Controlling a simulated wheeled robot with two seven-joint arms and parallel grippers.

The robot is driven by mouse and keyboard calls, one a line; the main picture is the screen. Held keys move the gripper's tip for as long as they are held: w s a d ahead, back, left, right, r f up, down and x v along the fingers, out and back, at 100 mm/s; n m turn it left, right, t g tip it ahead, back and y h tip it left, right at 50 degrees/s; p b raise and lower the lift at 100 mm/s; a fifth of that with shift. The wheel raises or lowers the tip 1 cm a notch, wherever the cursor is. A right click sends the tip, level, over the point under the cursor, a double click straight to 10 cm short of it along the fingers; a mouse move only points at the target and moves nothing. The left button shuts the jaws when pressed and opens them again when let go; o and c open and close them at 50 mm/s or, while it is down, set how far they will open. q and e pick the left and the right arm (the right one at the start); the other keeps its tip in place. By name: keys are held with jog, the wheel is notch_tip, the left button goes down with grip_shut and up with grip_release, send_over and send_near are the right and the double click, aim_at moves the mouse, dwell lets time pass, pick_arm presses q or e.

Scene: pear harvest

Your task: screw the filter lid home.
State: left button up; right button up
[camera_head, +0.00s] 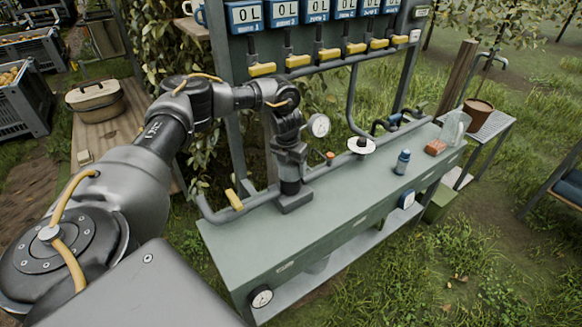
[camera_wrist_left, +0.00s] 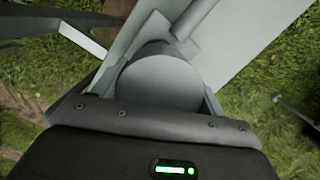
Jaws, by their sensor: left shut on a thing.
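My left gripper (camera_head: 290,160) points down over the dark filter housing (camera_head: 290,188) at the left part of the bench. In the left wrist view, the round grey filter lid (camera_wrist_left: 160,84) sits between the two fingers of my left gripper (camera_wrist_left: 158,92). The fingers are shut on its sides. The lid is on top of the housing, seen from above; its thread and any gap under it are hidden. My right gripper is in neither view.
The grey-green bench (camera_head: 340,200) carries a blue bottle (camera_head: 402,162), a red brick (camera_head: 435,147) and a clear jug (camera_head: 453,128). A pressure gauge (camera_head: 318,125) stands close right of my gripper. Pipes and yellow-handled valves (camera_head: 327,55) rise behind. The bench's front middle is clear.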

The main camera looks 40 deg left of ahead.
pick_arm(q)
jog(key=m, duration=0.3)
jog(key=shift+a+f, duration=0.1)
jog(key=o, duration=1.1)
jog(key=shift+c, duration=0.2)
jog(key=shift+r, duration=0.45)
jog(key=r, duration=0.3)
jog(key=s+r, duration=0.1)
jog(key=r, duration=0.2)
jog(key=r+b, duration=0.1)
jog(key=r, duration=0.2)
jog(key=shift+s+a, duration=0.1)
jog(key=shift+s, duration=0.1)
jog(key=shift+s+r, duration=0.2)
jog(key=shift+r, duration=0.3)
